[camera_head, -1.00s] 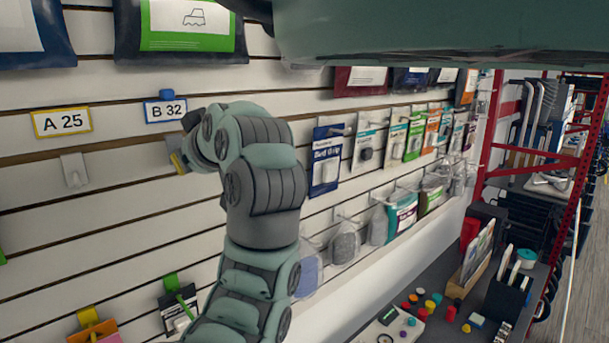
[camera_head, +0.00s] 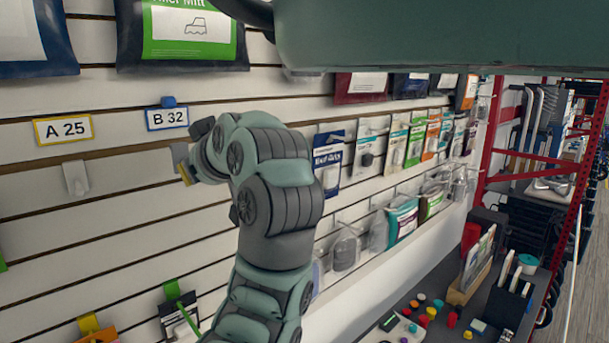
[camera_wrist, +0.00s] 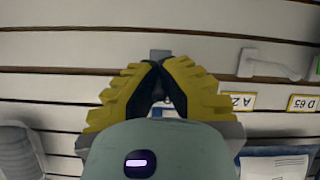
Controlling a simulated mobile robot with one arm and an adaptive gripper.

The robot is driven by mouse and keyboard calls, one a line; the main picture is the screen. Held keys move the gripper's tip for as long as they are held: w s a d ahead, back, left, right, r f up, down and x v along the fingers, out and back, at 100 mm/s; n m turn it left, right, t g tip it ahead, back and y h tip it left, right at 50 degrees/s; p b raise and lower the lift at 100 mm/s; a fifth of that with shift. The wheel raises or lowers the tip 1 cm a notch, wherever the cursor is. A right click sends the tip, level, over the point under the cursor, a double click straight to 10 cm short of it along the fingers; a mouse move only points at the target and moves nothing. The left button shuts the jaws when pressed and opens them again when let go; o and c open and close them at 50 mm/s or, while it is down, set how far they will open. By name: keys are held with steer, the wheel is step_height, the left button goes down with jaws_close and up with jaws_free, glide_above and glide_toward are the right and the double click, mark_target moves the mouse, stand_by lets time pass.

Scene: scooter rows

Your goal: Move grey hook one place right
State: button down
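My gripper (camera_head: 184,171) is at the slatted wall, just below the B 32 label (camera_head: 167,117). In the wrist view its yellow fingers (camera_wrist: 161,68) close together around a small grey piece, the grey hook (camera_wrist: 160,54). Its flat grey plate (camera_head: 181,153) shows at the fingertips in the head view. The rest of it is hidden by the fingers, and I cannot tell whether it touches the wall. A separate whitish hook (camera_head: 75,178) hangs under the A 25 label (camera_head: 63,129), and also shows in the wrist view (camera_wrist: 270,66).
Packaged goods (camera_head: 328,165) hang to the right of my arm. Green-topped and yellow-topped hangers (camera_head: 172,289) are low on the wall.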

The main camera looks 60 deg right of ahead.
steer(key=shift+s+a+r+p, duration=0.1)
steer(key=shift+s+p, duration=0.05)
steer(key=shift+s, duration=0.35)
steer(key=shift+s+a+p, duration=0.1)
steer(key=shift+s+p, duration=0.05)
steer(key=shift+s, duration=0.35)
steer(key=shift+s+d+b, duration=0.25)
steer(key=shift+d+b, duration=0.5)
steer(key=shift+d, duration=0.2)
steer(key=shift+s+d+b, duration=0.2)
steer(key=shift+d+b, duration=0.6)
steer(key=shift+d, duration=0.15)
steer(key=shift+s+d+b, duration=0.25)
steer(key=shift+d+b, duration=0.5)
steer(key=shift+d, duration=0.2)
